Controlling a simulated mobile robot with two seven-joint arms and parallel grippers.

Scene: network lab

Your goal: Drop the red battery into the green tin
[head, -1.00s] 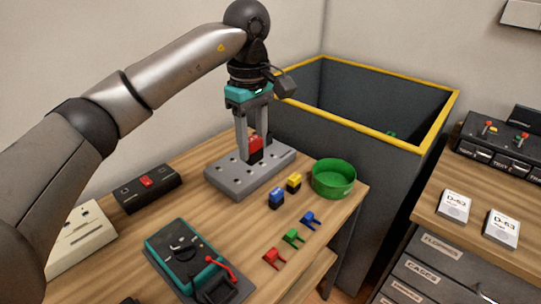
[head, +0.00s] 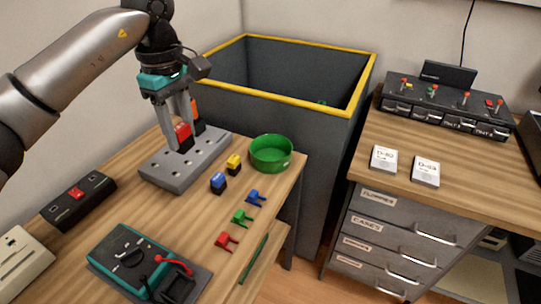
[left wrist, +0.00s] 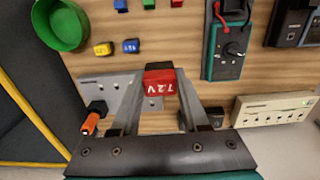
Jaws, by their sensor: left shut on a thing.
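The red battery (head: 184,136) is between the fingers of my left gripper (head: 181,142), which is shut on it. It is at the grey block with holes (head: 165,174); I cannot tell whether it sits in a hole or is clear of the block. In the left wrist view the battery (left wrist: 160,84) shows its "7.2V" label between the fingers (left wrist: 160,96). The green tin (head: 270,154) stands open to the right of the block, near the table's right edge. It also shows in the left wrist view (left wrist: 62,25). My right gripper is not in view.
A blue battery (head: 218,183) and a yellow battery (head: 234,164) stand between block and tin. An orange-handled tool (left wrist: 90,122) stands at the block. Small clips and a meter (head: 135,258) lie in front. A dark yellow-rimmed bin (head: 290,75) stands behind the table.

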